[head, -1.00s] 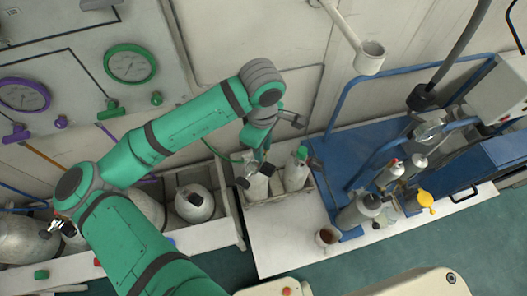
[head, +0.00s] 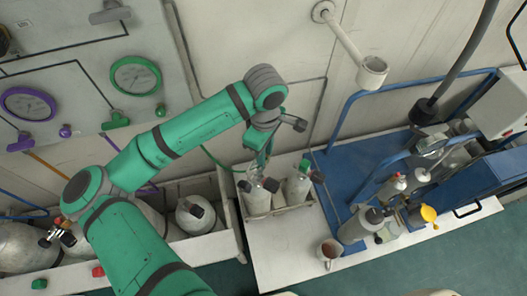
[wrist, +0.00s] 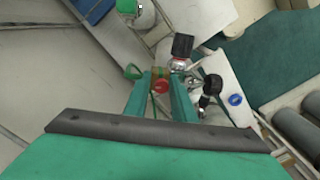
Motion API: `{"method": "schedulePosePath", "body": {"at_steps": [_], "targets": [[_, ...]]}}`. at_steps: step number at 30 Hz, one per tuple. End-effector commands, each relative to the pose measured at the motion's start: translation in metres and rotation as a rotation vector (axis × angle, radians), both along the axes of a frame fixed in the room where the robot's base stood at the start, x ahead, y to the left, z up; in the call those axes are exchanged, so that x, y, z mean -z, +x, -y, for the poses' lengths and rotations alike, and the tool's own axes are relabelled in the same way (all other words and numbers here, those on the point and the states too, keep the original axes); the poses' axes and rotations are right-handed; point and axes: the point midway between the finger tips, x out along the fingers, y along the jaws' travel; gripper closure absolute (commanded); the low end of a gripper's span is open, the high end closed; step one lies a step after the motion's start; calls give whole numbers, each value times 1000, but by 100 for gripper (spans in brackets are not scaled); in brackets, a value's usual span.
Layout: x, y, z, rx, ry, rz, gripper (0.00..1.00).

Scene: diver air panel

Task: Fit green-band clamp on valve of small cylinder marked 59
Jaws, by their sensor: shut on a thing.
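My gripper (wrist: 173,92) is shut on a clamp (wrist: 161,84) with a red round knob and a green band. In the head view my gripper (head: 259,166) is just above the left small cylinder (head: 257,203) in a pale tray. That cylinder's valve, with a black knob (wrist: 181,45) and metal body, is close by the fingertips in the wrist view. I cannot tell whether the clamp touches it. A second small cylinder (head: 297,189) with a green top stands to the right. It also shows in the wrist view (wrist: 127,7). No number is legible.
A thin green hose (head: 216,161) runs toward my gripper. Larger cylinders lie in a trough at the left (head: 192,213). The white bench (head: 280,250) before the tray is clear.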

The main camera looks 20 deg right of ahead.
Motion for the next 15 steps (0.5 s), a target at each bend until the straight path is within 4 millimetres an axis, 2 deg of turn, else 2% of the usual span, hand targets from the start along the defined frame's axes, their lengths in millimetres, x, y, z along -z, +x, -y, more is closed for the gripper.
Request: {"method": "schedulePosePath", "body": {"at_steps": [15], "targets": [[6,0,-1,-2,-1,-1,100]]}}
